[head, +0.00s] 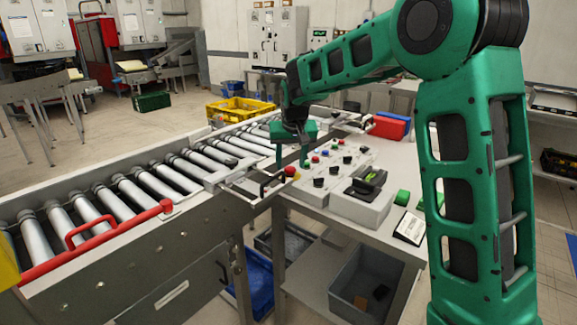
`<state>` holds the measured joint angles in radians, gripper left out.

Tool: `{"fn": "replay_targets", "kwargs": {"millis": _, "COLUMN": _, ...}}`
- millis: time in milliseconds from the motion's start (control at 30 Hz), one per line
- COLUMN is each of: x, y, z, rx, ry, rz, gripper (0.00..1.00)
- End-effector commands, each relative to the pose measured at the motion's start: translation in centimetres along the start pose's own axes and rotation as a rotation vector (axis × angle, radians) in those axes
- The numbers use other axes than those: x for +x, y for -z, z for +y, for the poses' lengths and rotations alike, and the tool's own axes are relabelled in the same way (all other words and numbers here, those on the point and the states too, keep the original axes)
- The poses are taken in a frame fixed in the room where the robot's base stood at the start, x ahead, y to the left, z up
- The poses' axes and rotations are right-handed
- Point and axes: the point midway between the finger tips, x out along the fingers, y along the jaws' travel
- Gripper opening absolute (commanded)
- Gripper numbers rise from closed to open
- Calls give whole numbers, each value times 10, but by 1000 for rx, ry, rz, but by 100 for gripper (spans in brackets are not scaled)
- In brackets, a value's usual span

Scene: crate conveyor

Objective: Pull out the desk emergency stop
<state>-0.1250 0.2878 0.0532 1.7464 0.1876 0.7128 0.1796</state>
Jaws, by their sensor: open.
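The control desk panel (334,168) stands beside the roller conveyor and carries several black, red and blue knobs and buttons. A red mushroom-shaped knob (290,171) sits at its near left corner and looks like the desk emergency stop. Whether it is pressed in or out is too small to tell. My gripper (304,158) points down over the left part of the panel, a little behind and to the right of the red knob. It is open and appears empty. The gap between its fingers is hard to make out, and it hides part of the panel behind it.
A grey box with a black and green device (367,184) stands right of the panel. Green blocks (402,197) and a small dark-framed display (411,228) lie nearby. A conveyor (140,200) with a red handle runs along the left. A red and blue bin (388,126) is behind.

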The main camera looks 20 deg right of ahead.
Motion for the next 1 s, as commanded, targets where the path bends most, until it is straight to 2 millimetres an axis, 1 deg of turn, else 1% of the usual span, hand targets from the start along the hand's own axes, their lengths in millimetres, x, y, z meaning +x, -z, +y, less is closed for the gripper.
{"fn": "replay_targets", "kwargs": {"millis": 33, "x": 5, "y": 0, "z": 0, "rx": 0, "ry": -1, "rz": -2, "gripper": 47}}
{"fn": "replay_targets", "kwargs": {"millis": 200, "x": 13, "y": 0, "z": 0, "rx": 1, "ry": 0, "rz": 0, "gripper": 47}}
{"fn": "replay_targets", "kwargs": {"millis": 467, "x": 14, "y": 0, "z": 0, "rx": 1, "ry": 0, "rz": 0, "gripper": 47}}
{"fn": "replay_targets", "kwargs": {"millis": 567, "x": 14, "y": 0, "z": 0, "rx": 1, "ry": 0, "rz": 0, "gripper": 25}}
{"fn": "replay_targets", "kwargs": {"millis": 600, "x": 14, "y": 0, "z": 0, "rx": 1, "ry": 0, "rz": 0, "gripper": 16}}
{"fn": "replay_targets", "kwargs": {"millis": 667, "x": 14, "y": 0, "z": 0, "rx": 1, "ry": 0, "rz": 0, "gripper": 1}}
{"fn": "replay_targets", "kwargs": {"millis": 767, "x": 13, "y": 0, "z": 0, "rx": 1, "ry": 0, "rz": 1, "gripper": 0}}
{"fn": "replay_targets", "kwargs": {"millis": 900, "x": 2, "y": 6, "z": 0, "rx": 1, "ry": 0, "rz": 4, "gripper": 0}}
{"fn": "replay_targets", "kwargs": {"millis": 1000, "x": 0, "y": 6, "z": 0, "rx": 1, "ry": 0, "rz": 3, "gripper": 0}}
